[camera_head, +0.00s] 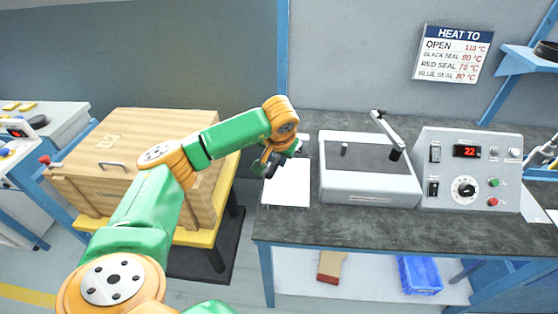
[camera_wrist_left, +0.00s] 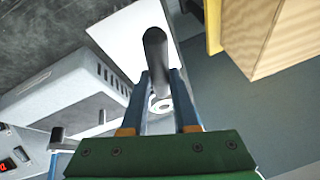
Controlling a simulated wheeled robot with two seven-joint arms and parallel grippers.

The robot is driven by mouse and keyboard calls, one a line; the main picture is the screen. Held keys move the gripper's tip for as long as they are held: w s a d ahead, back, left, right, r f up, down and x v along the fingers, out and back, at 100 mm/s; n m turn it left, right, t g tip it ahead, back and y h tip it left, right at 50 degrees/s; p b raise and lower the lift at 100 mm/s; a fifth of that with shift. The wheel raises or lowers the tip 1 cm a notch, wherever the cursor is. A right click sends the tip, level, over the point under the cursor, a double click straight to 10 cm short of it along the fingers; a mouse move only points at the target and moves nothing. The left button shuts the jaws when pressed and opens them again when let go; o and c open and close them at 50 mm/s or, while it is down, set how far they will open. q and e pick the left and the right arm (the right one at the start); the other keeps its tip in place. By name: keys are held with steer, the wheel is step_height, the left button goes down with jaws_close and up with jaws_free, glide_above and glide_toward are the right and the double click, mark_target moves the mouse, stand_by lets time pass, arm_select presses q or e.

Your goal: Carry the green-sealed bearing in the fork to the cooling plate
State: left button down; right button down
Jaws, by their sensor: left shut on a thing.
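My left gripper (camera_head: 271,166) is at the left end of the grey bench, over or beside a white plate (camera_head: 289,192), likely the cooling plate. In the left wrist view the gripper (camera_wrist_left: 160,76) is shut on a dark grey rounded bar (camera_wrist_left: 155,48), which I take for the fork. A pale ring (camera_wrist_left: 161,105) with a dark centre shows between the blue fingers; it may be the bearing, but I see no green seal. The white plate (camera_wrist_left: 118,38) lies beyond the bar in this view. Contact with the plate cannot be told. My right gripper is not in view.
A grey heater box (camera_head: 368,188) with a raised lever (camera_head: 387,134) stands right of the plate. A control panel (camera_head: 467,172) reads 22. A wooden crate (camera_head: 100,185) stands on a yellow-topped stand at left. A heat chart (camera_head: 452,54) hangs behind.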

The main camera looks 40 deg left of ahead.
arm_select(q)
steer(key=shift+r, duration=0.1)
step_height(320, 180, down, 5)
steer(key=b, duration=0.3)
steer(key=shift+w+d, duration=0.1)
steer(key=shift+d, duration=0.05)
stand_by(0.8)
stand_by(0.6)
steer(key=shift+f+b, duration=2.2)
steer(key=shift+f, duration=0.7)
steer(key=c, duration=0.6)
jaws_free()
